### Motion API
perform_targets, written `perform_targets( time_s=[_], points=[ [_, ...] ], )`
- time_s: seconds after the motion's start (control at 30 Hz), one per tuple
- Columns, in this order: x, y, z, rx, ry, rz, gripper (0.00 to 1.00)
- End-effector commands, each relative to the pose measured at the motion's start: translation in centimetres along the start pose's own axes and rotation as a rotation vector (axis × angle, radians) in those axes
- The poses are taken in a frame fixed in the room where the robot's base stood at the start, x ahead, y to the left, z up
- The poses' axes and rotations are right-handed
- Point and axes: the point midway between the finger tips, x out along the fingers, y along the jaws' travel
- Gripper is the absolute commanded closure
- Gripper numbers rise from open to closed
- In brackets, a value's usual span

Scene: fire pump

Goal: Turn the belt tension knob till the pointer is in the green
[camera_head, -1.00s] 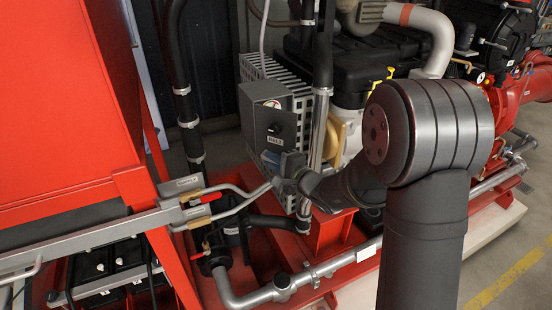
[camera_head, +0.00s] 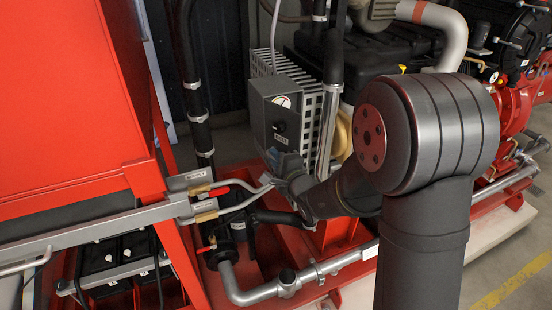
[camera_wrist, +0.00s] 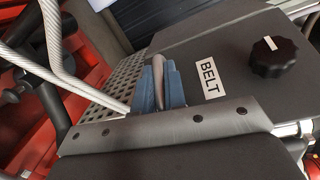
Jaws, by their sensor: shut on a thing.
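The black belt tension knob (camera_head: 279,127) is on the front of a grey box, above a white BELT label (camera_head: 281,140). A round gauge (camera_head: 283,101) is above the knob; its pointer is too small to read. In the wrist view the knob (camera_wrist: 274,58) has a white mark and is apart from my fingers, beyond the label (camera_wrist: 208,77). My gripper (camera_wrist: 158,88) has blue finger pads closed on a thin brownish-grey piece (camera_wrist: 158,68); what it belongs to is unclear. In the head view my gripper (camera_head: 280,161) is just below the label, partly hidden by my arm.
A red cabinet (camera_head: 60,90) fills the left.

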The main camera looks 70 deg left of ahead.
Motion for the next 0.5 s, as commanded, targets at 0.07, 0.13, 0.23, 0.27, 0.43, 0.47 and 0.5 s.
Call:
perform_targets(
  time_s=[0.07,0.13,0.23,0.27,0.43,0.47,0.5],
  points=[
    [-0.04,0.20,-0.07,0.000,0.002,0.005,1.00],
    [-0.04,0.19,-0.06,0.000,0.001,0.005,0.81],
    [-0.02,0.14,-0.05,0.000,0.001,0.004,0.68],
    [-0.02,0.13,-0.04,0.000,0.001,0.003,0.68],
    [-0.01,0.07,-0.02,0.000,0.000,0.002,0.68],
    [-0.02,0.06,-0.02,0.000,0.000,0.002,0.68],
    [-0.10,0.05,-0.02,0.000,0.000,0.001,0.68]
  ],
)
